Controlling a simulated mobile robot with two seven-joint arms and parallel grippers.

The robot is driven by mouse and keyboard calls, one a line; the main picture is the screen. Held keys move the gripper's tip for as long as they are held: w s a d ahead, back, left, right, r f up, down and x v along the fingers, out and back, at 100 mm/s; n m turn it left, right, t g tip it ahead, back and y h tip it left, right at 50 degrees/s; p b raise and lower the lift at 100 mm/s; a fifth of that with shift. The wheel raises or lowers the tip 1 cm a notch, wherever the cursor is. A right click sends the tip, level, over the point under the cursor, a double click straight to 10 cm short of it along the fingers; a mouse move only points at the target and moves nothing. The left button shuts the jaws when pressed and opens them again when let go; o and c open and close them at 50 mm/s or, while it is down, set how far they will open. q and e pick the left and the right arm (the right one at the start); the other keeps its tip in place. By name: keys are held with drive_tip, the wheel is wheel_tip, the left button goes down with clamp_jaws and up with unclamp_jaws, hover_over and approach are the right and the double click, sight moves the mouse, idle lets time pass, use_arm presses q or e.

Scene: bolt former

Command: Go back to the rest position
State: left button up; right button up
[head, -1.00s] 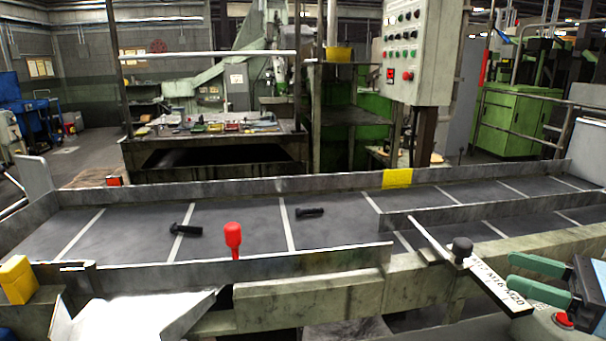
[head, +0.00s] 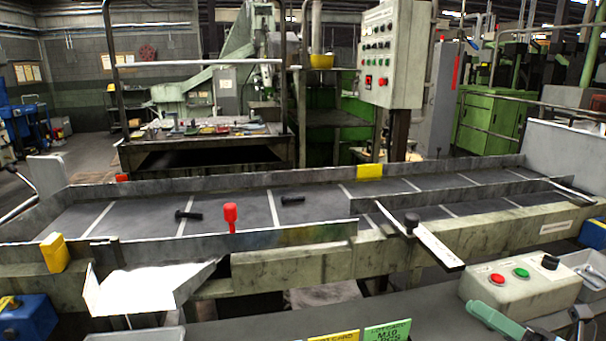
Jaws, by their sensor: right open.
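My right gripper (head: 508,322) shows only in part at the bottom right edge of the head view. Its green fingers are apart, with nothing seen between them. It is in front of the push-button box (head: 522,282) and away from the bolts. My left gripper is not in view. A dark bolt (head: 188,215) lies on the left part of the grey conveyor (head: 140,213). A second dark bolt (head: 292,201) lies to its right.
A red knob (head: 231,214) stands at the conveyor's front rail. A green card (head: 388,331) stands at the bottom edge.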

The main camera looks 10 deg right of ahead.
drive_tip(key=s+a+f+m+h+p, duration=0.15)
drive_tip(key=s+f+m+h, duration=0.4)
drive_tip(key=f+m, duration=0.55)
drive_tip(key=s+a+f+m+h+p, duration=0.15)
drive_tip(key=s+f+m+h, duration=0.4)
drive_tip(key=f+m, duration=0.55)
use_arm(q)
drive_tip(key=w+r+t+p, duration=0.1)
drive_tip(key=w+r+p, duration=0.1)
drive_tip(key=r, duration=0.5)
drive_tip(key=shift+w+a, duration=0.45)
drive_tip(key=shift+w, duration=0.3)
use_arm(e)
drive_tip(key=s+a+f+m+g, duration=0.3)
drive_tip(key=s+a+f+m, duration=0.2)
drive_tip(key=s, duration=0.3)
drive_tip(key=s+a+f+m+g, duration=0.3)
drive_tip(key=s+a+f+m, duration=0.2)
drive_tip(key=s, duration=0.4)
drive_tip(key=shift+a+f+m+g+h, duration=0.2)
drive_tip(key=shift+f+m+g+h, duration=0.15)
drive_tip(key=shift+f+m, duration=0.35)
drive_tip(key=shift+s+r, duration=0.1)
drive_tip(key=shift+r, duration=0.05)
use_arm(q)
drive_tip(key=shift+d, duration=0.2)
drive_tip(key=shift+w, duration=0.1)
use_arm(e)
drive_tip(key=shift+d, duration=0.1)
